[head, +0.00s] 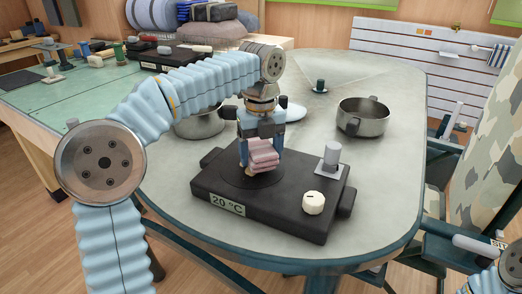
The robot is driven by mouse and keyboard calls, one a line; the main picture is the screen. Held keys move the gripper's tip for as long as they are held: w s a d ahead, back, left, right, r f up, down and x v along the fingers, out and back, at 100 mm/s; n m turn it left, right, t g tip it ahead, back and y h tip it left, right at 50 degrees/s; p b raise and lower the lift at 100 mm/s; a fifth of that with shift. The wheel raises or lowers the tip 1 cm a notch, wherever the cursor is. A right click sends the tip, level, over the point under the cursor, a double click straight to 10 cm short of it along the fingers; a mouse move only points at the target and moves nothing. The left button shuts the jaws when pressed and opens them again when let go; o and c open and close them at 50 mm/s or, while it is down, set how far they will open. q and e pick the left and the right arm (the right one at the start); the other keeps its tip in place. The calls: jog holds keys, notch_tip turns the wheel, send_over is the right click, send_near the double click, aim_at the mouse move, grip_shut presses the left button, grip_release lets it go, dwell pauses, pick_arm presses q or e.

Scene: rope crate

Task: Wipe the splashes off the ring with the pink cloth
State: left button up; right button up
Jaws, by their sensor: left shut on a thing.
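The pink cloth (263,156) is a folded bundle held in my left gripper (260,160), which is shut on it. My left gripper points down over the dark round ring (236,181) on the black hotplate (270,205). The cloth is low over the ring's right part and looks close to it, but I cannot tell whether it touches. The cloth and gripper hide part of the ring. No splashes can be made out on the part that shows. Part of my right arm shows at the lower right corner; its gripper is out of the picture.
The hotplate has a "20 °C" label, a white knob (313,203) and a grey cylinder on a plate (330,160). A steel pot (363,117) stands at the right back. Another pot (199,124) stands behind the hotplate, partly hidden by my arm. The table's right side is clear.

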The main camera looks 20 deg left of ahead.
aim_at(247, 170)
pick_arm(q)
jog(key=shift+f+b, duration=0.3)
jog(key=shift+f, duration=0.25)
dwell(0.4)
jog(key=shift+s+a+r+b, duration=0.1)
jog(key=shift+s+a+b, duration=0.2)
jog(key=shift+s+a, duration=1)
jog(key=shift+w+a, duration=0.1)
jog(key=shift+w+d+r+p, duration=0.1)
jog(key=shift+w+d+p, duration=0.7)
jog(key=shift+p, duration=0.2)
jog(key=shift+w+d+p, duration=0.3)
jog(key=shift+d+p, duration=0.1)
jog(key=shift+d, duration=0.05)
jog(key=shift+w+d+f, duration=0.1)
jog(key=shift+d+f, duration=0.05)
jog(key=shift+f, duration=0.05)
